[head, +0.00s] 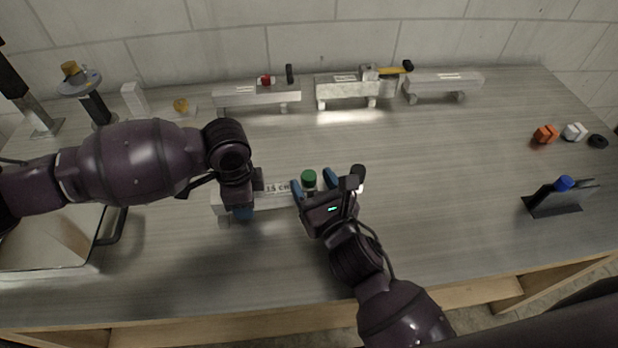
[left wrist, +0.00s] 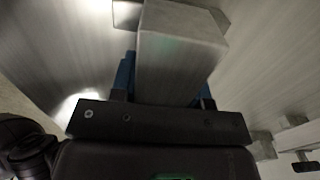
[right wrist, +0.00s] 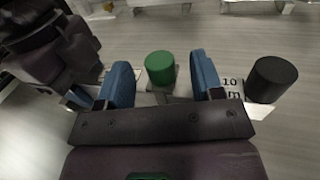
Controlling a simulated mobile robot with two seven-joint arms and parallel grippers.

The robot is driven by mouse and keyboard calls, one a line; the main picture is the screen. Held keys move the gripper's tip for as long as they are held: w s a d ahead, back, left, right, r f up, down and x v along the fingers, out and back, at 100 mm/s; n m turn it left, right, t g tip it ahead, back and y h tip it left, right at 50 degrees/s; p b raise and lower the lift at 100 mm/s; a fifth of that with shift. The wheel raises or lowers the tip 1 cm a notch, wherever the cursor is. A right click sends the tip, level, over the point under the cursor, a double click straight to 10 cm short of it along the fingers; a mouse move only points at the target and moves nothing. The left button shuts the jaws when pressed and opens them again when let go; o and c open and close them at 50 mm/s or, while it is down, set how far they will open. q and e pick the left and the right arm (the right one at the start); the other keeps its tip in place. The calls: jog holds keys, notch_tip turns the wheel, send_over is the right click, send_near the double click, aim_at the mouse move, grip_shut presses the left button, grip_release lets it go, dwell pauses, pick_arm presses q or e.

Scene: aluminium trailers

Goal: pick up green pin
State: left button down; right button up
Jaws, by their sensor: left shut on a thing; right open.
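The green pin (head: 309,179) stands upright on the near aluminium trailer (head: 272,198) in the middle of the table. In the right wrist view the green pin (right wrist: 160,68) shows between the blue fingertips of my right gripper (right wrist: 163,85). The right gripper (head: 313,188) is open, one finger on each side of the pin, with gaps visible. My left gripper (head: 243,205) is shut on the left end of the trailer, whose block fills the middle of the left wrist view (left wrist: 178,55). The lower part of the pin is partly hidden.
A black pin (right wrist: 272,80) stands on the trailer just right of my right gripper. Several trailers stand at the back, one with a red pin (head: 266,80) and one with a hammer (head: 394,69). A black stand with a blue part (head: 564,183) is at right.

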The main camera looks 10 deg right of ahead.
aim_at(309, 175)
jog(key=shift+x, duration=1.15)
jog(key=c, duration=1)
jog(key=shift+r, duration=0.15)
notch_tip(309, 175, up, 10)
jog(key=shift+f, duration=0.1)
pick_arm(q)
jog(key=c, duration=0.5)
grip_release()
jog(key=shift+r, duration=0.1)
notch_tip(309, 175, up, 12)
jog(key=shift+f, duration=0.1)
